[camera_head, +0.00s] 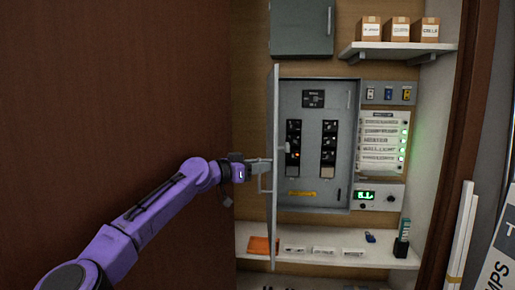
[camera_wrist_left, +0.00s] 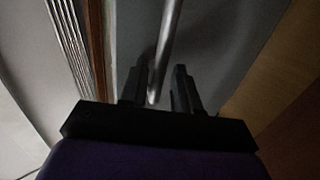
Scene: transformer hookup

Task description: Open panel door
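The grey panel door (camera_head: 273,110) stands swung out to the left of the electrical panel (camera_head: 345,140), seen almost edge-on in the head view. The panel's breakers show uncovered. The door's bar handle (camera_head: 262,184) is on its left-facing side. My left gripper (camera_head: 262,165) is at the handle. In the left wrist view the metal handle bar (camera_wrist_left: 168,45) runs between the two dark fingers of my left gripper (camera_wrist_left: 160,85), closer to the left finger, with a gap on the right. The fingers look apart, around the bar. My right gripper is out of view.
A shelf (camera_head: 400,47) with small boxes is at upper right, beside a grey cabinet (camera_head: 300,27). A lower shelf (camera_head: 375,262) holds labelled blocks and an orange item (camera_head: 262,246). A brown wall (camera_head: 100,90) fills the left. White strips (camera_head: 461,235) lean at right.

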